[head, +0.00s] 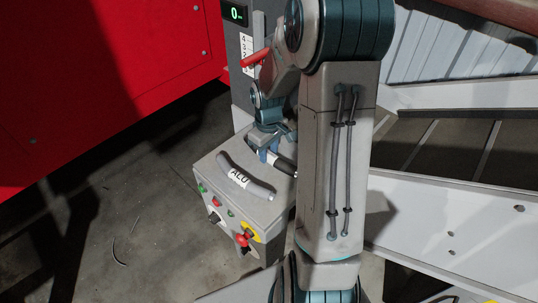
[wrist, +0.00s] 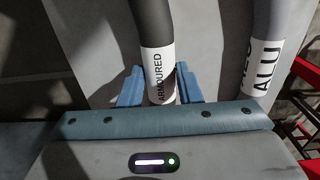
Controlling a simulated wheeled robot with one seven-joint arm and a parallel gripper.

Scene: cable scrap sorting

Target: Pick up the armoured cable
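The armoured cable (wrist: 155,25) is a dark, thick piece with a white "ARMOURED" label. In the wrist view it runs up from between the two blue fingers of my gripper (wrist: 161,88). The fingers sit close against both sides of the label and look shut on it. In the head view my gripper (head: 268,153) is low over the top of a grey control box (head: 222,189). Part of the armoured cable (head: 284,165) shows beside it, and my arm hides the rest.
A grey cable labelled "ALU" (head: 234,172) lies on the box top, left of my gripper; it is on the right in the wrist view (wrist: 264,50). Buttons and a red knob (head: 243,239) are on the box front. A red wall (head: 95,80) stands left.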

